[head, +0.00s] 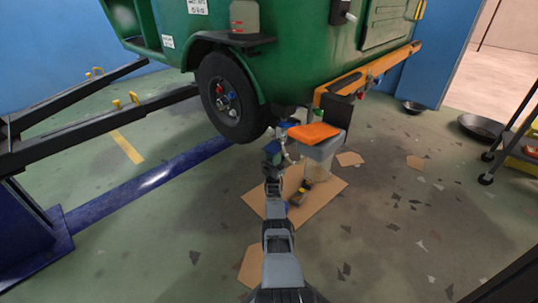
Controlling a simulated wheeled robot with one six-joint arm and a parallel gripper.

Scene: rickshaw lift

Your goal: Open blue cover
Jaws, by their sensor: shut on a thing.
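My arm reaches forward from the bottom of the view to the underside of the green rickshaw body (300,62). My gripper (284,136) is at its far end, low beside the black wheel and left of the orange cloth or lid. A small blue piece, which looks like the blue cover (292,123), is right at the fingertips. The gripper appears shut on it. The contact is small and partly hidden by my own wrist, so I cannot tell how far the cover is opened.
The wheel (229,97) stands left of my gripper. A pale bin (318,158) with an orange top (314,132) stands close on the right, on cardboard (323,193).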

